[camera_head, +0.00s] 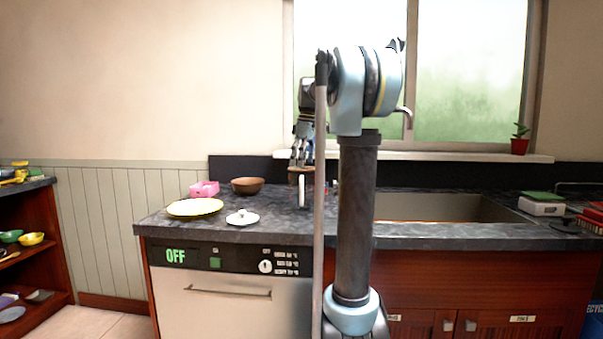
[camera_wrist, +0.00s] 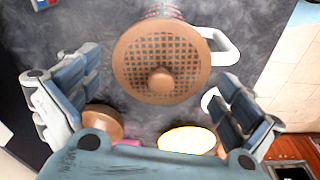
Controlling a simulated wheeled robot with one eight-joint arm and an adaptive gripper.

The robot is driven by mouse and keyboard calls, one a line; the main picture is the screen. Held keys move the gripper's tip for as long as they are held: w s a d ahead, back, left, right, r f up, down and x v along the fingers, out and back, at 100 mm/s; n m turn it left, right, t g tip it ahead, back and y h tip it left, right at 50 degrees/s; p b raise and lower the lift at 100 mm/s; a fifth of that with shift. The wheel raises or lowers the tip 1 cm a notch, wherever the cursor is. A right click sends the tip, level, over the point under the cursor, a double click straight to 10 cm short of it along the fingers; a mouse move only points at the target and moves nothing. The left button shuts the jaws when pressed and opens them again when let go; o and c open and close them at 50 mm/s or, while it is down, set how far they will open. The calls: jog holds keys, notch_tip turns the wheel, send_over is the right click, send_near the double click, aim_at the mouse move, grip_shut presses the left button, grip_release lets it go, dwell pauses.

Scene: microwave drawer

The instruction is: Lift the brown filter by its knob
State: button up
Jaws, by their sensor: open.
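The brown filter (camera_wrist: 140,54) is a round disc with a dark grid. Its brown knob (camera_wrist: 162,79) sticks up at the centre in the wrist view. It appears to sit on top of a vessel with a white handle (camera_wrist: 223,46); most of the vessel's body is hidden beneath it. In the head view the filter's brown edge (camera_head: 299,170) shows small below my fingers. My gripper (camera_wrist: 160,75) is open and empty above the filter. One finger is on each side of the knob, apart from it.
On the dark counter stand a brown bowl (camera_head: 247,185), a pink block-like thing (camera_head: 204,189), a yellow plate (camera_head: 195,207) and a white lid-like piece (camera_head: 242,217). The sink (camera_head: 450,208) is at the right. The counter's front left is partly clear.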

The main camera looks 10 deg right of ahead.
jog(key=shift+c, duration=0.2)
jog(key=shift+s, duration=0.1)
jog(key=c, duration=1.2)
jog(key=shift+o, duration=0.2)
